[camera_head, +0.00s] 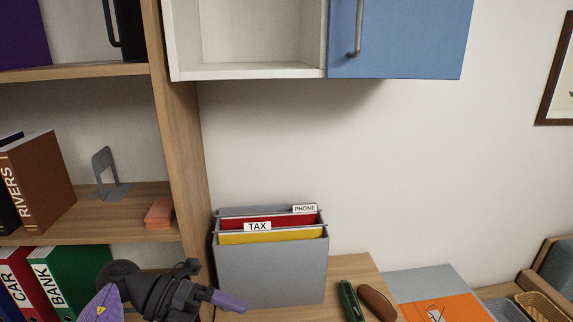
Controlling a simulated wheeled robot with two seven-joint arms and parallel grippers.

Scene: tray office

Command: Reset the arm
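My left arm comes in at the bottom left, and its dark gripper with purple fingertips (230,301) points right. The gripper is in front of the lower part of a grey file box (272,277). Only one purple fingertip shows clearly, so I cannot tell whether the fingers are apart or together. I see nothing held between them. My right gripper is not in view.
A wooden shelf unit (180,130) stands left, with binders including a green BANK one (75,275). A blue-doored wall cabinet (410,38) hangs above. A green object (350,300), a brown object (377,302) and an orange sheet (455,308) lie right of the file box.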

